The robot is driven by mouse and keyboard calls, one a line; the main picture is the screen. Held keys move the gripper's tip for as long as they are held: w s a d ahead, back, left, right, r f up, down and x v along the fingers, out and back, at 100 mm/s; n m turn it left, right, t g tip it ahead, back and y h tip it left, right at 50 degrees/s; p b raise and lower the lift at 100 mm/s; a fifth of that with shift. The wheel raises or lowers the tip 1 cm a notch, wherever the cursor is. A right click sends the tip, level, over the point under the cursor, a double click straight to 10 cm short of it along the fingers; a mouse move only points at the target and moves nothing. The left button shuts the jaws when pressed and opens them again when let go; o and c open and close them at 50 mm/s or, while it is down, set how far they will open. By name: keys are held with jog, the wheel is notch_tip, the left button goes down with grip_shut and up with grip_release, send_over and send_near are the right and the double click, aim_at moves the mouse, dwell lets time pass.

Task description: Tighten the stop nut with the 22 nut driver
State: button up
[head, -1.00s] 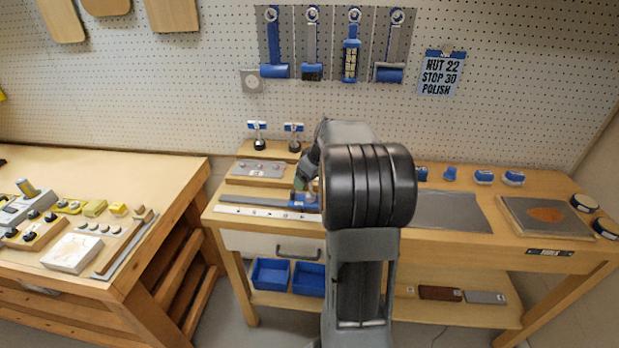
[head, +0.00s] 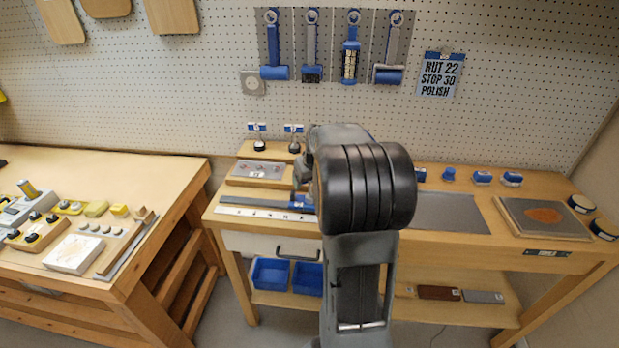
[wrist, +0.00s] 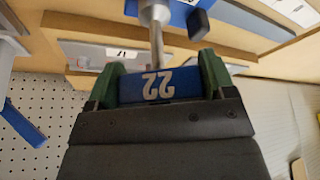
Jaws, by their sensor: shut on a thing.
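My gripper (wrist: 160,88) is shut on the blue handle of the 22 nut driver (wrist: 160,86), with a green finger on each side and the white "22" showing upside down. The driver's metal shaft runs away from the handle to a round socket end beside the blue stop (wrist: 185,14) at the top of the wrist view. I cannot tell whether the socket is seated on the stop nut, which is hidden. In the head view the blue stop (head: 300,204) sits on the grey rail (head: 255,200); my arm hides the gripper and driver.
A low board with a label (head: 258,171) lies behind the rail. Two blue-tagged tools (head: 257,137) stand at the back left. A grey mat (head: 445,212) and a board with an orange patch (head: 545,216) lie right. A sign (head: 441,75) reads "NUT 22 STOP 30 POLISH".

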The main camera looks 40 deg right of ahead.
jog(key=shift+r+m, duration=0.1)
jog(key=shift+m, duration=0.3)
jog(key=shift+m+g+h+p, duration=0.3)
jog(key=shift+m+h+p, duration=0.3)
jog(key=shift+m, duration=0.7)
jog(key=shift+d+m+h, duration=0.1)
jog(key=shift+m+h, duration=0.3)
jog(key=shift+m, duration=1)
jog(key=shift+g+b, duration=0.3)
jog(key=shift+b, duration=0.05)
jog(key=shift+m, duration=0.5)
jog(key=shift+s, duration=0.1)
jog(key=shift+n, duration=0.5)
jog(key=shift+r, duration=0.15)
